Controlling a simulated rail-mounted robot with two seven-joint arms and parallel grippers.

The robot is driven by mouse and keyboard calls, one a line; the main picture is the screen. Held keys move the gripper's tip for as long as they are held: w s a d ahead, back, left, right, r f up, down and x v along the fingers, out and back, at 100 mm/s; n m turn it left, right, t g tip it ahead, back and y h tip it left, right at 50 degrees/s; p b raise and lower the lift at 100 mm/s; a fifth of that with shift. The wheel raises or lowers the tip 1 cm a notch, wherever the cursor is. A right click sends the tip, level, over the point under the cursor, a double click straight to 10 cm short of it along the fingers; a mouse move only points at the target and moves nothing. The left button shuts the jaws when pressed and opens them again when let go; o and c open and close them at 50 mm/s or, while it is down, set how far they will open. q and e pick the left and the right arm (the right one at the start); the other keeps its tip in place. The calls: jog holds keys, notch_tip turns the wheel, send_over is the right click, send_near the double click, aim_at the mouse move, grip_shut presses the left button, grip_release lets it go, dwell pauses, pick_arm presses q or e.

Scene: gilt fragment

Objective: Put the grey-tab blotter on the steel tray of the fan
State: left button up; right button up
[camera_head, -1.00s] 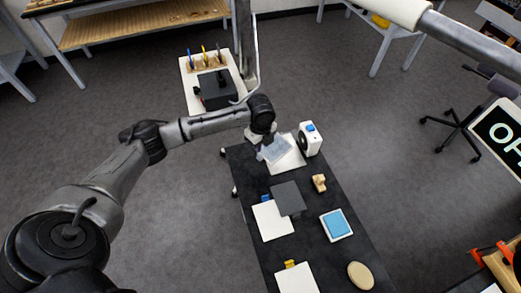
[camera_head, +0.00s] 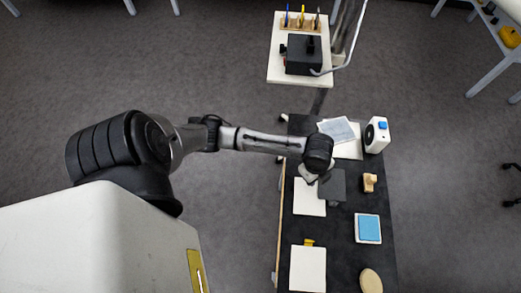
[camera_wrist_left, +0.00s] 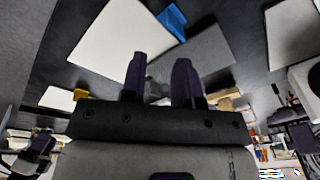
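I see no clear grey tab on a white sheet. A flat dark grey square (camera_head: 332,184) lies on the black table, partly under my left gripper (camera_head: 309,176); a small grey lump shows between the fingers in the wrist view. My left gripper (camera_wrist_left: 160,78) is open above it, with a gap between its purple fingers. The fan (camera_head: 377,136), a white box with a dark round face and blue top, stands at the table's far right. Before it lie a blue-grey sheet (camera_head: 337,130) and a white sheet (camera_head: 350,149), partly overlapping; I cannot tell which is the steel tray.
A white sheet (camera_head: 309,199) with a blue tab (camera_wrist_left: 172,20) lies left of the grey square. A white sheet (camera_head: 307,270) with a yellow tab (camera_head: 309,242) lies nearer. A wooden block (camera_head: 370,182), a blue pad (camera_head: 368,228) and an oval (camera_head: 371,281) line the right side.

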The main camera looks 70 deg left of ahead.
pick_arm(q)
jog(key=s+d+n, duration=0.1)
jog(key=s+n, duration=0.1)
jog(key=s, duration=0.1)
jog(key=s+d+n+t, duration=0.1)
jog(key=s+d+n, duration=0.1)
jog(key=s, duration=0.1)
jog(key=s+d+f+n, duration=0.1)
jog(key=s+d, duration=0.1)
jog(key=s, duration=0.2)
jog(key=shift+f+n+h, duration=0.1)
jog(key=shift+n+h, duration=0.3)
pick_arm(e)
jog(key=shift+a, duration=0.15)
jog(key=shift+d, duration=0.2)
pick_arm(q)
jog(key=s+a+r+n+t+y, duration=0.1)
jog(key=s+a+r+n, duration=0.1)
jog(key=s+n, duration=0.5)
jog(key=shift+s+a+y, duration=0.25)
jog(key=shift+s+y, duration=0.15)
jog(key=shift+s, duration=0.7)
pick_arm(e)
jog(key=shift+a, duration=0.15)
